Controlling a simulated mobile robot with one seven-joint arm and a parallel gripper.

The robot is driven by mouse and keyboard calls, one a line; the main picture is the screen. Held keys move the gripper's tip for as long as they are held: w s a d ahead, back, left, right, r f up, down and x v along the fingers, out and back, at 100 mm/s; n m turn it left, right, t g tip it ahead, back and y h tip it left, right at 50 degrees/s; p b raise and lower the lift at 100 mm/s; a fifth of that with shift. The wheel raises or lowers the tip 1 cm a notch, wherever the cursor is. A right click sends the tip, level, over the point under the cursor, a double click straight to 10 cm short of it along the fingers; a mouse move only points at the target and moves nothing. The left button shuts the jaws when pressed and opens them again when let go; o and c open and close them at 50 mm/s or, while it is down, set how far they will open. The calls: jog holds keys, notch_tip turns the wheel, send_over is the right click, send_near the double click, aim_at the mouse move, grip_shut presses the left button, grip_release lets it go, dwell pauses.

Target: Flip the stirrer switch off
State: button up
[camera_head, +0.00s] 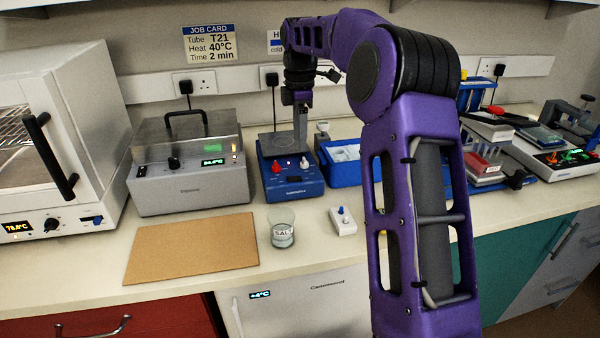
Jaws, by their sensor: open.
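The stirrer appears to be the blue unit (312,188) with a grey top plate, on the bench against the back wall. Its front panel has a red knob (277,168), a pale knob (304,163) and a small lit display. I cannot tell which control is the switch or how it is set. My gripper (300,148) points down over the stirrer's back right part, behind the front controls. It is open and empty, seen nearly edge-on, so the gap between its fingers is hard to see. I cannot tell whether it touches the stirrer.
A small white box with a blue knob (343,221) and a glass jar labelled SALT (282,236) stand in front. A grey heated bath (187,187) is left, a blue tray (340,174) right. A brown board (190,250) lies front left. My purple arm hides the right middle.

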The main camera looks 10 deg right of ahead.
aim_at(300, 177)
notch_tip(300, 177, down, 10)
jog(key=shift+f+b, duration=0.1)
jog(key=shift+b, duration=0.55)
grip_shut()
